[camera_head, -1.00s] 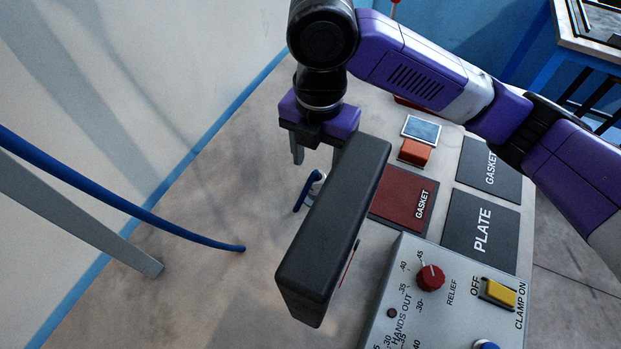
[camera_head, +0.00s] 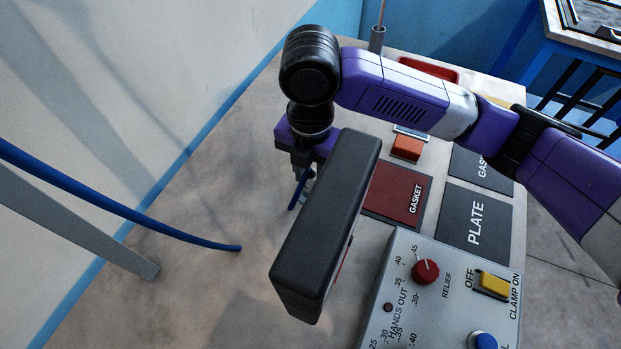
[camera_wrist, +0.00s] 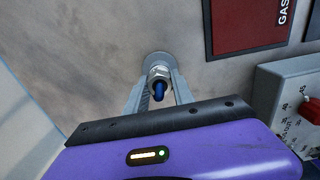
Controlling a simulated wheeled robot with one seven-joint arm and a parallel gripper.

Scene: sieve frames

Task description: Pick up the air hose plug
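The air hose plug (camera_wrist: 158,74) is a small metal fitting with a blue end, standing at a round grey base on the bench. In the head view its blue hose part (camera_head: 297,191) shows just under my gripper, and the rest is mostly hidden. My gripper (camera_wrist: 160,76) is over it, with one finger on each side of the plug in the wrist view. The fingers look open, with narrow gaps to the plug. In the head view the purple gripper body (camera_head: 303,140) points down and the fingers are partly hidden.
A black box-shaped object (camera_head: 325,225) stands close in front of my gripper. A control panel (camera_head: 450,290), a red gasket mat (camera_head: 395,195) and a dark plate mat (camera_head: 475,222) lie to the right. A blue hose (camera_head: 150,215) crosses at the left.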

